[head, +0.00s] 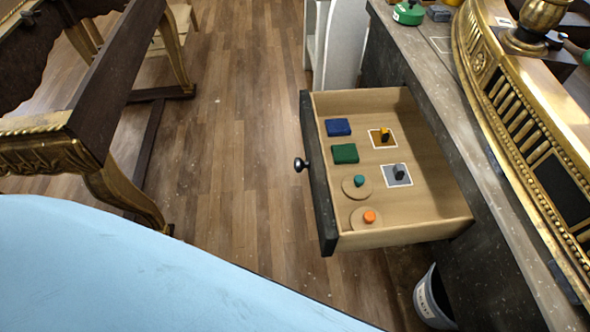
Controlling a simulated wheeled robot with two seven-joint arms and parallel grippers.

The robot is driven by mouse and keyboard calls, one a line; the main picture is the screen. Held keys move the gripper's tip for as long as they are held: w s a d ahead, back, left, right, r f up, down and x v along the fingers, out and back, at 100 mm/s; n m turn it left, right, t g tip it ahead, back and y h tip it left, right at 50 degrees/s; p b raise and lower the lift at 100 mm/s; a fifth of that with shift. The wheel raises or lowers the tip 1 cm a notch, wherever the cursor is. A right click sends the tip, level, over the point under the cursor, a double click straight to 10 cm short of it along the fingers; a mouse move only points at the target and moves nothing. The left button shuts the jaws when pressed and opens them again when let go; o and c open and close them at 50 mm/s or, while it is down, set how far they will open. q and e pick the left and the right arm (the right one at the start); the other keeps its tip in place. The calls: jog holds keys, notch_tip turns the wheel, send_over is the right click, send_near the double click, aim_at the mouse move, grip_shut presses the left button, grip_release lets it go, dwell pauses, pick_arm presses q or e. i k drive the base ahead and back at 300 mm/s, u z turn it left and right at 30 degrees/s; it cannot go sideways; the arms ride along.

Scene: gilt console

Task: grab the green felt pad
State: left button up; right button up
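A green felt pad (345,153) lies flat in the open drawer (425,208), near the drawer's front panel. A blue pad (338,127) lies just behind it, apart from it. Nothing covers the green pad. Neither of my grippers shows in the head view.
A gilt console (535,130) stands right; a bucket (432,300) sits below. A light blue surface (130,270) fills the lower left.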

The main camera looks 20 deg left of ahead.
aim_at(345, 153)
jog(key=u, duration=0.45)
jog(key=k, duration=1.05)
jog(key=u, duration=0.8)
jog(key=i, duration=1.05)
jog(key=z, duration=0.8)
jog(key=i, duration=0.55)
jog(key=z, duration=0.45)
